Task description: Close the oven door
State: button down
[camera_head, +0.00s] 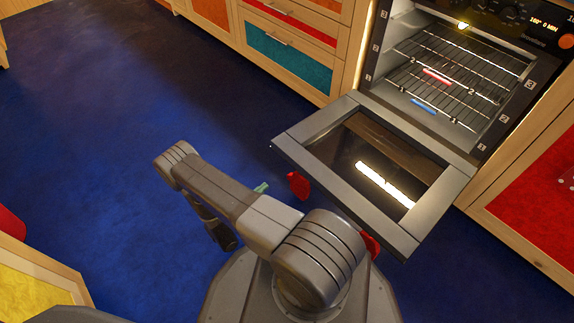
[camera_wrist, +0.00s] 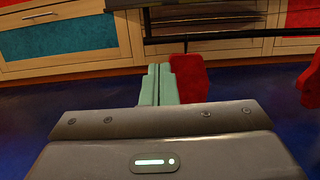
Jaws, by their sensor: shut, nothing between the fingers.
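The oven door (camera_head: 290,138) is folded down, open and about level, with a grey frame around a dark glass pane. The oven (camera_head: 388,78) stands behind it, its lit cavity showing wire racks. My gripper (camera_head: 262,187) is shut and empty, its pale green fingers to the left of the door's near edge and apart from it in the head view. In the wrist view, the shut fingers (camera_wrist: 155,84) point ahead toward the cabinets. The door appears there as a dark band (camera_wrist: 205,27) at the upper right.
A red piece (camera_head: 298,186) is near the door's front edge, just right of my fingers; a second red piece (camera_head: 371,245) is farther right. Wooden cabinets with colored fronts (camera_head: 288,62) flank the oven. Blue floor (camera_head: 110,110) is clear on the left.

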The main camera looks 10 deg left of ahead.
jog(key=w+d+r+b, duration=0.3)
jog(key=w+d+r, duration=0.2)
jog(key=w, duration=0.3)
jog(key=shift+d+r, duration=0.4)
jog(key=shift+r, duration=0.05)
dwell(0.4)
